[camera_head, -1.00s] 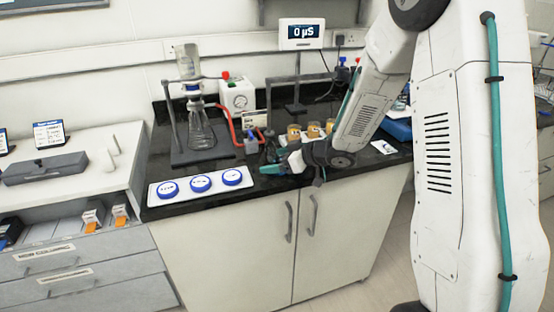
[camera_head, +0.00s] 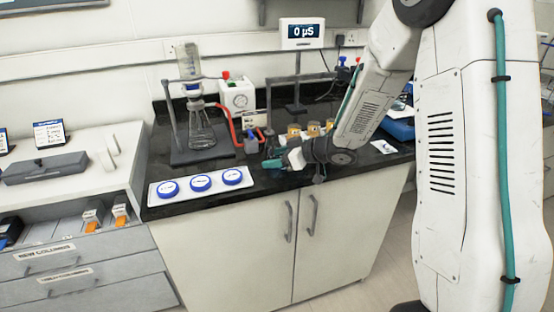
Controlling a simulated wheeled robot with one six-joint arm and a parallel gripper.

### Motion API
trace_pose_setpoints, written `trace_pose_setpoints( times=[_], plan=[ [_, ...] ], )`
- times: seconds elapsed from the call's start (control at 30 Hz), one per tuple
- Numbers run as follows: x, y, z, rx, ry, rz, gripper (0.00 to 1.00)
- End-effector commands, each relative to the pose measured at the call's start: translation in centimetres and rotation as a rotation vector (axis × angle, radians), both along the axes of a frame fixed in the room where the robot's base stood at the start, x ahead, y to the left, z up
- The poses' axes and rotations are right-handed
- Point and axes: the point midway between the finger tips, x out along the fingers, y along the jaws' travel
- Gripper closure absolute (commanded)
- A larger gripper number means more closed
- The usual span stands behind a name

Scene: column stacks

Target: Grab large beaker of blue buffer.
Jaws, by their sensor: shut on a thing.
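My gripper (camera_head: 272,163) is low over the front part of the black bench top, right of the white tray. Its teal fingertips point left and are small in the picture. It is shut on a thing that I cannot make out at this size. I cannot pick out a large beaker of blue buffer with certainty. A small grey item with a blue top (camera_head: 252,142) stands just behind and left of my fingertips.
A white tray (camera_head: 206,193) with blue-ringed round dishes lies at the bench's front left. A stand holds glassware over a flask (camera_head: 201,130). A white gauge box (camera_head: 238,95) with a red tube stands behind. Amber-filled jars (camera_head: 313,129) stand close behind my arm.

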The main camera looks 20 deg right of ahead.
Motion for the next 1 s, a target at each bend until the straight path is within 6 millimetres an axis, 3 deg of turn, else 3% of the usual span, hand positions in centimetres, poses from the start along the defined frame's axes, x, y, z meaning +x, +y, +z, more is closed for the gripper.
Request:
trace_pose_setpoints(
  times=[0.33,1.0],
  plan=[
    [-0.2,-0.1,2.9,0.0,-0.001,-0.002,0.64],
    [-8.2,-4.3,3.6,0.0,-0.001,-0.003,0.64]
  ],
)
